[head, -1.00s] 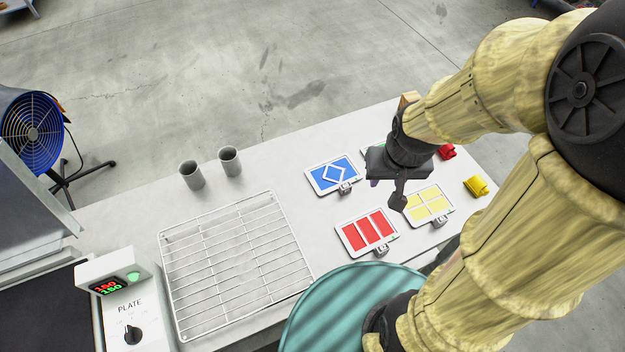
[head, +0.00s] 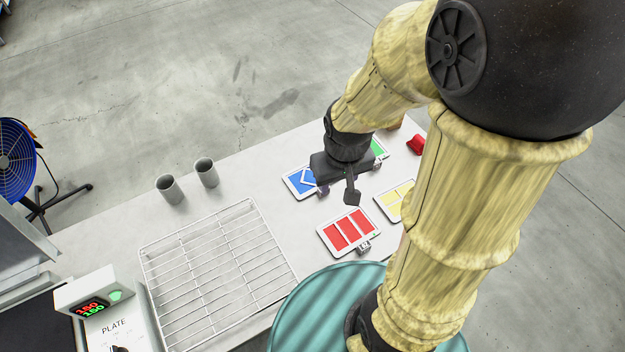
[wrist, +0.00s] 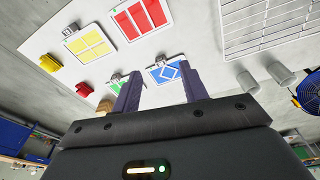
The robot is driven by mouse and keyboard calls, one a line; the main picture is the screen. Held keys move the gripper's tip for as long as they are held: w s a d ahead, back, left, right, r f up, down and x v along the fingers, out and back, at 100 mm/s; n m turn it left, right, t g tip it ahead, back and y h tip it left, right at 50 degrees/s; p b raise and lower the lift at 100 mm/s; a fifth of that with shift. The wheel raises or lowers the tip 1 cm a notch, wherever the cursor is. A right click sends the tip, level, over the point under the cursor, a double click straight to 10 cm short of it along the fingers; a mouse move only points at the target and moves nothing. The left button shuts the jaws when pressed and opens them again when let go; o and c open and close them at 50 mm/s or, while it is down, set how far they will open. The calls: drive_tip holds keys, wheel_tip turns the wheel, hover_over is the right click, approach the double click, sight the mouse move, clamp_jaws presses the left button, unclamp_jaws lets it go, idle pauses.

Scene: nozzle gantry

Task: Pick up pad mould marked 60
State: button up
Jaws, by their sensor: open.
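Four-sided white pad moulds with small grey tags lie on the pale table: blue (head: 297,183), green (head: 378,147), red (head: 349,231) and yellow (head: 392,204). The tag marks are too small to read, so I cannot tell which is 60. In the wrist view, the blue mould (wrist: 167,73) shows between my gripper's fingers, and the green mould (wrist: 118,86) is partly hidden by the left finger. Red (wrist: 141,17) and yellow (wrist: 89,46) lie farther off. My gripper (head: 349,177) is open and empty above the blue and green moulds; it also shows in the wrist view (wrist: 161,80).
A wire rack (head: 215,275) and two grey cups (head: 170,189) (head: 206,172) stand left of the moulds. A plate control box (head: 98,300) is at the lower left.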

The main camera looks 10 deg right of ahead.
drive_tip(key=w+a+f+n+t+h+b, duration=0.1)
drive_tip(key=w+a+f+n+h, duration=0.3)
drive_tip(key=n, duration=0.6)
drive_tip(key=w+a+f+n+t+h+b, duration=0.1)
drive_tip(key=w+a+f+n+h+b, duration=0.3)
drive_tip(key=a+f+n+h, duration=0.4)
drive_tip(key=a+f+n, duration=0.2)
drive_tip(key=a+f, duration=0.1)
drive_tip(key=f, duration=0.1)
drive_tip(key=shift+w+a+f+n+t+h, duration=0.15)
drive_tip(key=shift+w+f+n+t+h, duration=0.15)
drive_tip(key=shift+w+t, duration=0.1)
drive_tip(key=p+x, duration=0.2)
drive_tip(key=x, duration=0.9)
drive_tip(key=shift+p, duration=0.35)
drive_tip(key=shift+w+d+f, duration=0.15)
drive_tip(key=shift+d+f, duration=0.1)
drive_tip(key=shift+d, duration=0.3)
drive_tip(key=shift+p+x, duration=1.25)
drive_tip(key=shift+x, duration=1.35)
drive_tip(key=shift+f, duration=0.15)
